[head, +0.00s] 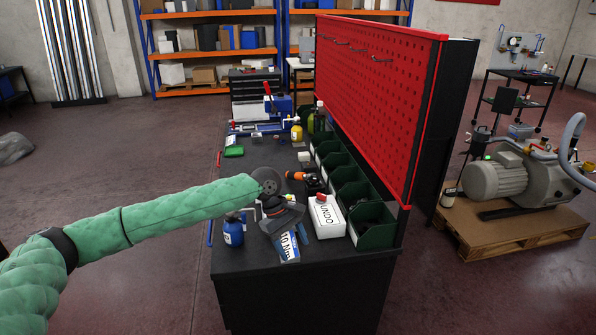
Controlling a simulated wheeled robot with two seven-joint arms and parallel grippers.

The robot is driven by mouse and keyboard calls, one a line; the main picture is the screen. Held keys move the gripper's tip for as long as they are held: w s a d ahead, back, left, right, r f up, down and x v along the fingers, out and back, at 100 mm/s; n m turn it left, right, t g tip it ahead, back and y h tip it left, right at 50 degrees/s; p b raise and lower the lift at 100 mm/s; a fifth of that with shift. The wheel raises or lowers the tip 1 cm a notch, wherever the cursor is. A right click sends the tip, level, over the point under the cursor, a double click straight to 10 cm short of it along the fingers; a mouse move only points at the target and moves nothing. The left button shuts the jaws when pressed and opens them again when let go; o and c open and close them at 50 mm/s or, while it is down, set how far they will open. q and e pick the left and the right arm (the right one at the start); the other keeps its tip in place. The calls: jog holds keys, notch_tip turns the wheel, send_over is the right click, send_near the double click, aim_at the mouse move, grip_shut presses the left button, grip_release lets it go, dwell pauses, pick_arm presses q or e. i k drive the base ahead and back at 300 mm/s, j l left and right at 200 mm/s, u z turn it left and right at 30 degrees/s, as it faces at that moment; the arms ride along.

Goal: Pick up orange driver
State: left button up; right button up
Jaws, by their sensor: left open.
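An orange and black power tool (295,175), which looks like the orange driver, lies on the black workbench (305,268) beside the green bins. It is small in the head view, and its exact outline is hard to tell. A grey disc (267,180) shows just left of it. My left gripper (283,222) is at the end of the green-sleeved arm, over the near part of the bench. It is open, nearer to me than the orange tool and apart from it. I see nothing held in it. My right gripper is out of view.
A blue bottle (233,232) stands left of my left gripper, a white UNDO box (326,217) right of it. A 10 Nm card (287,247) lies in front. Green bins (371,226) and a red pegboard (380,90) bound the right side. A yellow bottle (297,131) stands farther back.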

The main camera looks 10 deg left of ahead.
aim_at(311, 178)
jog(key=i+j, duration=0.2)
jog(key=i, duration=0.3)
jog(key=i+j, duration=0.15)
jog(key=i, duration=0.4)
jog(key=i+j, duration=0.2)
jog(key=i, duration=0.3)
